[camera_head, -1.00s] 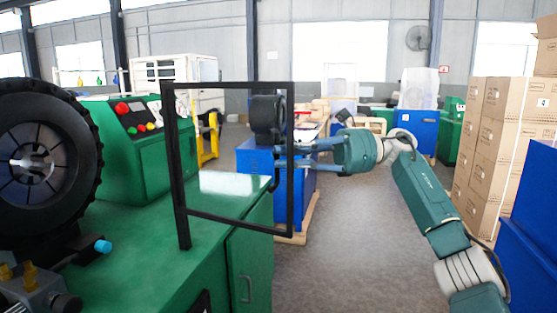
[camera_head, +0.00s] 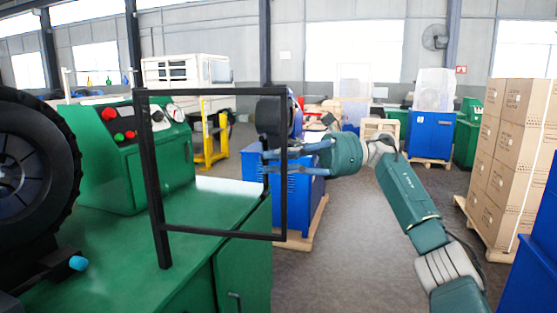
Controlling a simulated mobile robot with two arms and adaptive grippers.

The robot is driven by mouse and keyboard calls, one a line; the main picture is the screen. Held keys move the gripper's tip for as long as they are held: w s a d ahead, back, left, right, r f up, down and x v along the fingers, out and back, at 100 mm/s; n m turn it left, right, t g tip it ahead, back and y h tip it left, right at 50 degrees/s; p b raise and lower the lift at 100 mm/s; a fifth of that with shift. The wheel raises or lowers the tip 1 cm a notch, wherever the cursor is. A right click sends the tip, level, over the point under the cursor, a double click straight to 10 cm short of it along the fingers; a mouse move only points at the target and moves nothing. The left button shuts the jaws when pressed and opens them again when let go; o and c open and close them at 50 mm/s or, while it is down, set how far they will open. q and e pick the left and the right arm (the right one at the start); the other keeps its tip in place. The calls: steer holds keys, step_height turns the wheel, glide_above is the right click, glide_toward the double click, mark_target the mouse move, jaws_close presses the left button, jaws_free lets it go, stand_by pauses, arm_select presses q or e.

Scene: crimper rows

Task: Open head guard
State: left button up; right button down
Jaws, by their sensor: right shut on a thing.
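The head guard (camera_head: 215,92) is a black rectangular frame standing on a green machine bench (camera_head: 210,200), left of centre in the head view. Its post rises from the bench top, and its right side reaches past the bench edge. My right gripper (camera_head: 268,163) comes in from the right and is shut at the guard's right upright. The fingertips partly overlap the frame, and any handle there is hard to make out. The crimper head (camera_head: 25,165), a black ribbed wheel, stands at the far left. My left gripper is not in view.
A blue machine (camera_head: 300,200) on a pallet is behind the guard. Stacked cartons (camera_head: 510,150) and a blue cabinet (camera_head: 530,250) stand at right. Grey floor between is clear.

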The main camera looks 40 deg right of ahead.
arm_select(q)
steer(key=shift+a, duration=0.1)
arm_select(e)
steer(key=shift+w+a+f, duration=0.1)
steer(key=shift+a, duration=0.05)
steer(key=c, duration=2.1)
jaws_free()
steer(key=o, duration=0.4)
steer(key=shift+w+a, duration=0.1)
steer(key=shift+a, duration=0.05)
steer(key=shift+o, duration=0.2)
steer(key=shift+w+a, duration=0.25)
steer(key=shift+a, duration=0.1)
steer(key=shift+s+d, duration=0.2)
steer(key=shift+d, duration=0.15)
steer(key=v, duration=0.6)
steer(key=shift+d, duration=0.4)
